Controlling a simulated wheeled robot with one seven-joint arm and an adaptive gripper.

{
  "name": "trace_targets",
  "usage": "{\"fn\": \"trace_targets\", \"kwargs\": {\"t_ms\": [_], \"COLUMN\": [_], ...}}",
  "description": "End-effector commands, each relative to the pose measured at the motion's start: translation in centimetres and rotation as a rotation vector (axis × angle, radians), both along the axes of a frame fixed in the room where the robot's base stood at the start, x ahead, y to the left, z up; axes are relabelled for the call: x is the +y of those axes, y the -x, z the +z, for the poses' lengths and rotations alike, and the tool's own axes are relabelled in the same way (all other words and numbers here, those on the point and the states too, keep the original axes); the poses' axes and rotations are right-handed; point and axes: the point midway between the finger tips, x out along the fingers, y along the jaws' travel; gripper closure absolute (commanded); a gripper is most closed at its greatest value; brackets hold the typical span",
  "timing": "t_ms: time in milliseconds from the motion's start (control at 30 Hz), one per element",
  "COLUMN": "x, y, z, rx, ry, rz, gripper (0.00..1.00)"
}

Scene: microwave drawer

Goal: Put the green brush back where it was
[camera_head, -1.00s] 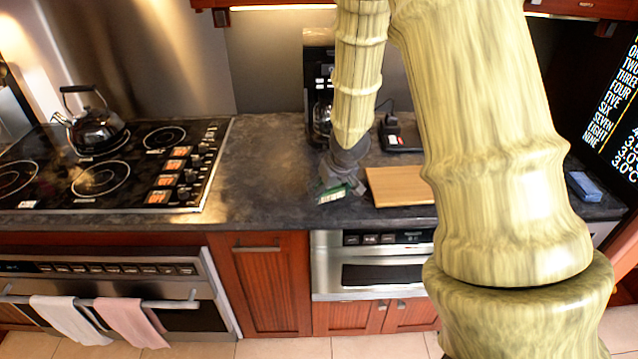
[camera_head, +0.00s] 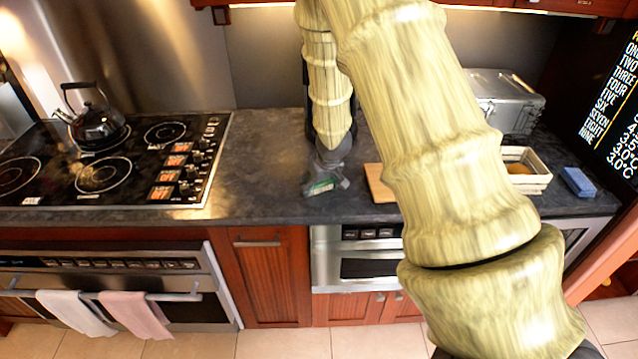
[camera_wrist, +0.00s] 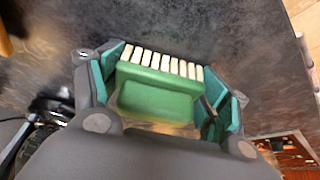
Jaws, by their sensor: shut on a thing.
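The green brush (camera_wrist: 160,92) with its row of pale bristles is between the fingers of my gripper (camera_wrist: 165,95) in the wrist view. The teal finger pads sit at either side of it and my gripper is shut on it. In the head view the brush (camera_head: 321,187) shows as a small green and white patch at the fingertips of my gripper (camera_head: 324,182), over the dark countertop (camera_head: 262,170) near its front edge. I cannot tell whether the brush touches the counter.
A wooden board (camera_head: 378,184) lies just right of my gripper. Further right are a wooden crate (camera_head: 530,180), a blue sponge-like block (camera_head: 579,182) and a silver metal box (camera_head: 515,105). The stove (camera_head: 110,170) with a kettle (camera_head: 97,127) is at left. Counter between stove and gripper is clear.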

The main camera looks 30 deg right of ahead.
Motion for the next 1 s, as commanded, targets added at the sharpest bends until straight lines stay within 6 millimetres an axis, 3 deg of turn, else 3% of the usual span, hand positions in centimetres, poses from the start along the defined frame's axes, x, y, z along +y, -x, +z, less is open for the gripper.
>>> {"fn": "trace_targets", "kwargs": {"t_ms": [400,433,533,1000], "x": [0.01,0.02,0.01,0.01], "y": [-0.02,-0.03,-0.03,-0.03], "z": [-0.36,-0.36,-0.30,0.16], "rx": [-0.001,-0.001,-0.001,-0.002], "ry": [0.000,0.000,0.000,-0.001], "rz": [0.001,0.001,0.001,0.000], "gripper": [0.63,0.23,0.05,0.03]}}
